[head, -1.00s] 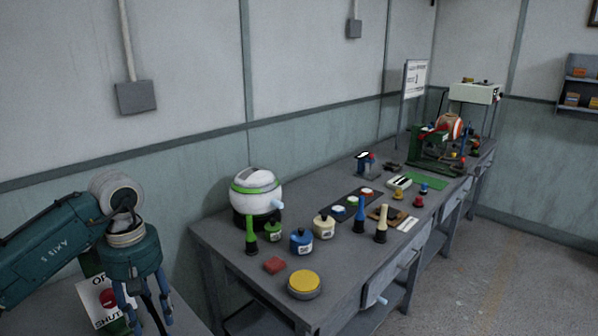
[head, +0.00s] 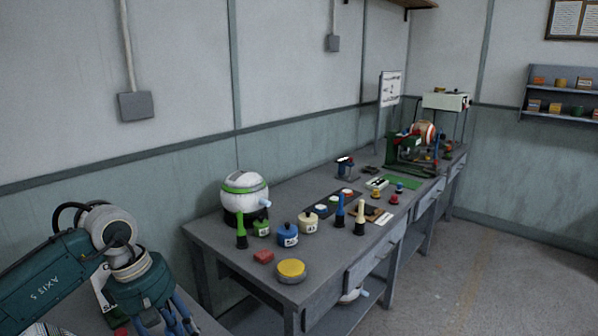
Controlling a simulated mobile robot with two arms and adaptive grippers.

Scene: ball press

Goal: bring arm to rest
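My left arm (head: 70,262) comes in from the lower left. My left gripper (head: 172,318) hangs from it at the bottom edge, above a grey surface with a white sign and a red button (head: 121,331) partly hidden behind it. The blue fingers are cut off by the frame, so their opening cannot be judged. It is apart from the long grey workbench (head: 208,232). My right arm and gripper are out of view.
On the bench stand a white ball with a green band (head: 245,186), a green-handled stamp (head: 241,232), a blue pot (head: 288,236), a yellow round pad (head: 291,270) and a green press (head: 402,150). Open floor (head: 500,270) lies right of the bench.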

